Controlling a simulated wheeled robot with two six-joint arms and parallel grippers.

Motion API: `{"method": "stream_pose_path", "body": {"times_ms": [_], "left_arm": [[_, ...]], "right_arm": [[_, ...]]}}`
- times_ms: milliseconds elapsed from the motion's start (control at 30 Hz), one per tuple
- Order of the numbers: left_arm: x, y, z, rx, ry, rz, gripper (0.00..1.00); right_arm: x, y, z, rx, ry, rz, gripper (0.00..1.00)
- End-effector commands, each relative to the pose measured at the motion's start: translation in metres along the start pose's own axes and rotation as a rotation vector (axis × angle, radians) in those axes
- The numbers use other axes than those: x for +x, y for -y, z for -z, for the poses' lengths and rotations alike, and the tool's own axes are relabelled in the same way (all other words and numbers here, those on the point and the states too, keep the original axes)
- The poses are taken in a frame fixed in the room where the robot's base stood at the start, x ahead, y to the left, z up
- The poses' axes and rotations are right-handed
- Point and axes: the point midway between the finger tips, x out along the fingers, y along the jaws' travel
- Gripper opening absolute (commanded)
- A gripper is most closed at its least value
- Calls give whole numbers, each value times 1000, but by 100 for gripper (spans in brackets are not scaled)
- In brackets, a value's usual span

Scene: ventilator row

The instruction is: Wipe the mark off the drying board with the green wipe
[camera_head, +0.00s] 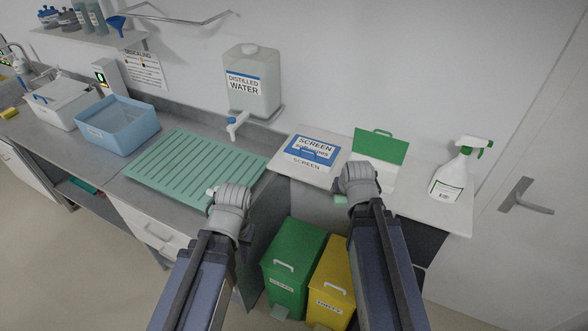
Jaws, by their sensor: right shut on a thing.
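The drying board (165,160) is a green slatted board lying on the grey counter at centre left. I cannot make out the mark on it. My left gripper (213,191) is at the board's front right corner, mostly hidden by its own wrist. I cannot see whether it is open. My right gripper (346,194) is at the front edge of the white worktop, largely hidden behind its wrist. It is shut on the green wipe (341,201), of which only a small light-green piece shows beside the wrist.
A blue tub (118,128) stands left of the board. A distilled water tank (252,85) with a tap is behind it. A screen wipes pack (313,150), a green-lidded white box (380,150) and a spray bottle (452,175) stand right. Green (290,265) and yellow (333,285) bins stand below.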

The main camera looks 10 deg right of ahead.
Motion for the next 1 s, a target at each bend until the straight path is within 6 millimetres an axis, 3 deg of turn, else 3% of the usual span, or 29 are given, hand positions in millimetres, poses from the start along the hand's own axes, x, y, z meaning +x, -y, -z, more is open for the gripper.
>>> {"method": "stream_pose_path", "body": {"times_ms": [167,600,733,1000], "left_arm": [[26,-2,2,2,0,0,25],[133,-12,8,10,-1,3,25],[142,-13,9,12,-2,3,25],[139,-12,8,12,-1,3,25]], "right_arm": [[23,0,-13,0,0,0,24],[116,0,-66,0,0,0,24],[124,0,-71,0,0,0,24],[121,0,-69,0,0,0,24]]}}
